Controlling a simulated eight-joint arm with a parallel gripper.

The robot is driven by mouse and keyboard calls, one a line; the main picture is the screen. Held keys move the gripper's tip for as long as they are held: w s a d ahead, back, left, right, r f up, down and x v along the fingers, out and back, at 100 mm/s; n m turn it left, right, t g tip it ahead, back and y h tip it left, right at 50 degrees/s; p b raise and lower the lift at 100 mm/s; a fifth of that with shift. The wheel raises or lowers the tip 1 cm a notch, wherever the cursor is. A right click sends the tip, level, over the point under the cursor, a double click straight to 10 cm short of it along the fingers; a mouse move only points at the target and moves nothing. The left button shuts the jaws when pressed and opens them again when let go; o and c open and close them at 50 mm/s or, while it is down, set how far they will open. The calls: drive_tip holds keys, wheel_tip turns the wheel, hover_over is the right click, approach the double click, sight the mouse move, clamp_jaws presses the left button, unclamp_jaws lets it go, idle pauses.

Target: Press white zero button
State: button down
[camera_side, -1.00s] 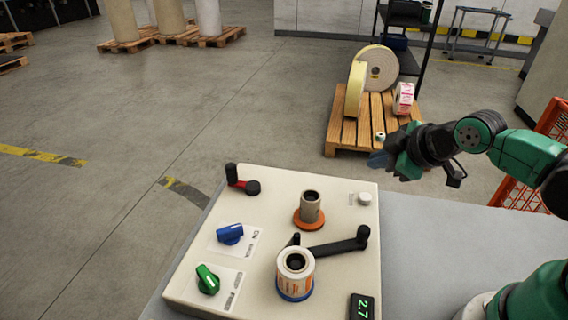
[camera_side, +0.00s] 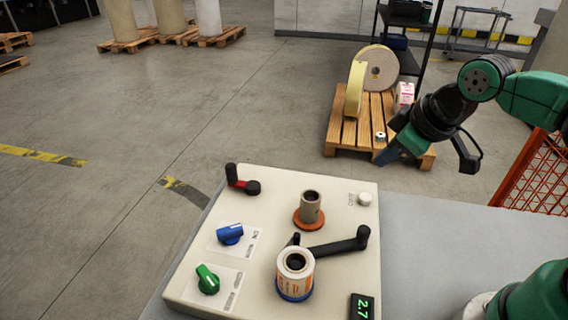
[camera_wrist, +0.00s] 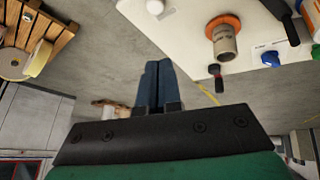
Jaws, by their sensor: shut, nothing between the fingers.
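The white zero button (camera_side: 364,199) is a small round cap near the far right corner of the cream panel (camera_side: 275,188). In the wrist view the white button (camera_wrist: 155,6) shows at the top edge, just above the fingertips in the picture. My gripper (camera_side: 381,160) is above and beyond the button in the side view, tilted down to the left, apart from it. Its blue fingers (camera_wrist: 158,66) are together and hold nothing.
The panel also bears a grey spindle on an orange base (camera_side: 310,208), a black crank arm (camera_side: 338,245), a label roll (camera_side: 295,274), a blue knob (camera_side: 230,233), a green knob (camera_side: 208,280), a red-black lever (camera_side: 241,182) and a display reading 2.7 (camera_side: 362,307). A pallet with rolls (camera_side: 345,133) stands behind.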

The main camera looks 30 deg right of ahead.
sight(365, 196)
drive_tip(key=r+n+g, duration=0.1)
drive_tip(key=n+g, duration=0.1)
drive_tip(key=n, duration=0.5)
drive_tip(key=w+r+n+g, duration=0.1)
drive_tip(key=r+n, duration=0.1)
drive_tip(key=n, duration=0.6)
drive_tip(key=w+r+n+g+h, duration=0.1)
drive_tip(key=n+g, duration=0.1)
drive_tip(key=n, duration=0.5)
drive_tip(key=shift+w+a+r+n+g, duration=0.2)
drive_tip(key=shift+a+r+n+g, duration=0.1)
drive_tip(key=shift+r+n, duration=0.1)
drive_tip(key=shift+f, duration=0.2)
drive_tip(key=f, duration=0.4)
drive_tip(key=d+f, duration=0.1)
drive_tip(key=f, duration=0.8)
drive_tip(key=shift+w+d+f, duration=0.25)
drive_tip(key=shift+f, duration=0.1)
drive_tip(key=shift+f, duration=1.05)
drive_tip(key=shift+d+r, duration=0.1)
